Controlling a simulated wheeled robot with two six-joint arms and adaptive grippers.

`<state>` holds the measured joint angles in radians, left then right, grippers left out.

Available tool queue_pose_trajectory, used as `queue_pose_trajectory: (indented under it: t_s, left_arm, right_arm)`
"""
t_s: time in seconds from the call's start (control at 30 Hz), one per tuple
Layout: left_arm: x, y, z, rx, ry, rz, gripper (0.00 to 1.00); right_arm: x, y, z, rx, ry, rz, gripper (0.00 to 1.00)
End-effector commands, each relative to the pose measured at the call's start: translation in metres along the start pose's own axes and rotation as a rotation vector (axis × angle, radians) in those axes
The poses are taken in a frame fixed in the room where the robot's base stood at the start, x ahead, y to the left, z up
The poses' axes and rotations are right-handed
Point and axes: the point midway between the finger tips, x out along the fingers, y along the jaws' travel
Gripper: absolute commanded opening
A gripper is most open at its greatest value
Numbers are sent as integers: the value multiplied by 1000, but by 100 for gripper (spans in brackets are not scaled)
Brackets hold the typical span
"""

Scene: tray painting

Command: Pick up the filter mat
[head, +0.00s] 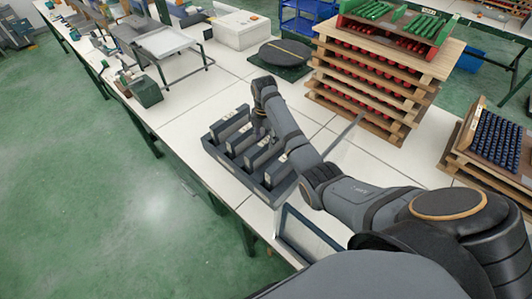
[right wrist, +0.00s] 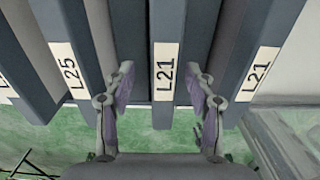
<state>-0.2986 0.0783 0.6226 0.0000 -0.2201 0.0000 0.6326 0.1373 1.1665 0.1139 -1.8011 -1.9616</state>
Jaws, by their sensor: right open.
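Several dark grey upright slabs with white labels stand side by side in a grey rack (head: 266,194) on the white table. I cannot tell by look which one is the filter mat. In the right wrist view a slab labelled L21 (right wrist: 166,50) is in the middle, with another L21 slab (right wrist: 258,70) to its right and an L25 slab (right wrist: 68,70) to its left. My right gripper (right wrist: 160,88) is open, its two fingers on either side of the middle L21 slab with gaps. In the head view my right gripper (head: 261,132) is over the rack, partly hidden by its wrist.
A black round disc (head: 285,52) lies behind the rack. A wooden stack (head: 370,80) with red and green parts stands at the back right, and a rack of dark pieces (head: 492,140) at far right. A grey-framed panel (head: 308,240) is in front of the grey rack.

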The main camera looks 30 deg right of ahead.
Motion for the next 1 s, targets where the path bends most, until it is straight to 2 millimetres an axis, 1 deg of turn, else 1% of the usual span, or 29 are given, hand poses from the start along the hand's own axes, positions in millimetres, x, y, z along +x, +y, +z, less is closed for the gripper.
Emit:
queue_pose_trajectory:
  t_s: [0.07,0.17,0.23,0.3,0.4,0.57,0.67,0.93,0.97,1.0]
  left_arm:
    - [-6,0,2,0,-5,0,40]
    - [-14,-1,2,0,-6,0,40]
    - [-14,-1,2,0,-6,0,40]
    - [-14,-1,2,0,-6,0,40]
    - [-14,-1,2,0,-6,0,40]
    - [-14,-1,2,0,-6,0,40]
    - [-14,-1,2,0,-6,0,40]
    - [-14,-2,2,1,-5,-1,40]
    - [-14,-2,2,1,-5,-1,40]
    - [-14,-2,2,1,-5,-1,40]
  right_arm:
    - [6,-2,1,0,1,-4,55]
    - [24,-5,3,1,2,-6,55]
    - [37,-5,3,1,2,-4,55]
    - [45,-5,3,0,2,-3,55]
    - [51,-5,3,0,0,-1,55]
    - [51,-5,3,0,0,-1,55]
    - [51,-5,3,0,0,-1,44]
    - [51,-5,3,0,0,-1,7]
    - [51,-5,3,0,0,-1,5]
    - [51,-4,3,0,0,0,5]
